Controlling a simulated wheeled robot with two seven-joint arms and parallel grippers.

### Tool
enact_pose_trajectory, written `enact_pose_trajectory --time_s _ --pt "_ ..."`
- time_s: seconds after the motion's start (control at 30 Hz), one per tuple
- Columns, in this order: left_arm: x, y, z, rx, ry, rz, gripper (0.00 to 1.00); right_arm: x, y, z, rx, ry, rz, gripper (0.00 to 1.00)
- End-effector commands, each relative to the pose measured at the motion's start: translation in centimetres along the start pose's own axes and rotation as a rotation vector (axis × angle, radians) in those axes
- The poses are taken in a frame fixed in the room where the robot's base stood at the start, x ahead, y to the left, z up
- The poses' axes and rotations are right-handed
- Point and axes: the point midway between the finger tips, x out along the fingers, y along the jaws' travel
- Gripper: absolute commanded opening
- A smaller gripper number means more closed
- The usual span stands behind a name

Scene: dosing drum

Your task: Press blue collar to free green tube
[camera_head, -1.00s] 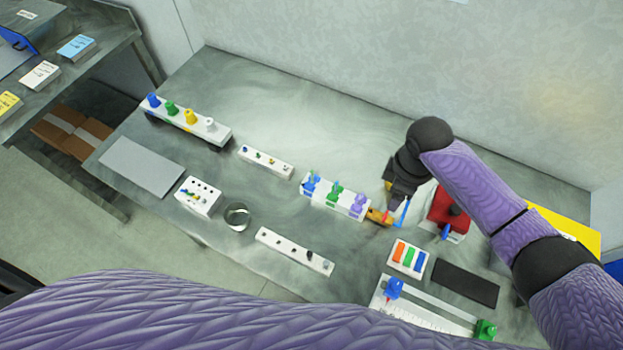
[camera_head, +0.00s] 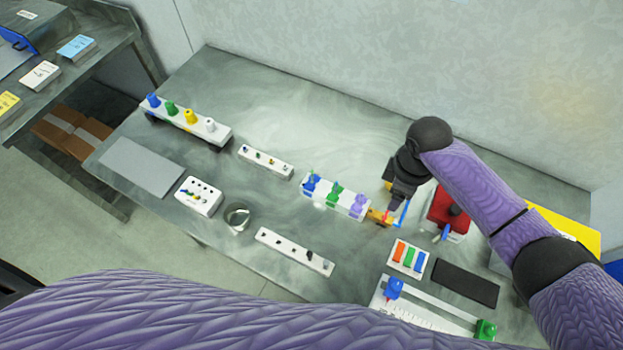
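A white block (camera_head: 323,203) on the table bears blue (camera_head: 312,183), green (camera_head: 334,194) and purple (camera_head: 358,205) fittings in a row. The blue and green ones look like collars with tubes in them; the details are too small to tell. My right gripper (camera_head: 388,217) points down just right of this block, over a small orange piece (camera_head: 376,217). A thin blue piece (camera_head: 405,212) and a bit of red show beside its fingers. Whether it holds anything is unclear. My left arm crosses the bottom of the view; its gripper is out of view.
A white rack (camera_head: 187,124) with blue, green, yellow and white caps stands at the back left. Low white holed strips (camera_head: 294,251), a metal ring (camera_head: 237,217) and a red box (camera_head: 447,212) surround the block. A dark mat (camera_head: 466,283) lies at right. The table's back middle is clear.

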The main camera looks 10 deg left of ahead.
Motion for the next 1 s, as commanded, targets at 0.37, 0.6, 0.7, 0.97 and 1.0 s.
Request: enact_pose_trajectory --time_s 0.37,0.6,0.7,0.97,1.0 --pt "0.00 0.02 -0.01 0.000 0.000 0.000 0.00 0.00 0.00 0.00 0.000 0.000 0.000 0.68" --pt "0.00 0.01 -0.02 0.000 0.000 0.000 0.00 0.00 0.00 0.00 0.000 0.000 0.000 0.59" --pt "0.00 0.01 -0.02 0.000 0.000 0.000 0.00 0.00 0.00 0.00 0.000 0.000 0.000 0.38" --pt "0.00 -0.01 -0.02 0.000 0.000 0.000 0.00 0.00 0.00 0.00 0.000 0.000 0.000 0.00" --pt "0.00 -0.02 -0.02 0.000 0.000 0.000 0.00 0.00 0.00 0.00 0.000 0.000 0.000 0.00"
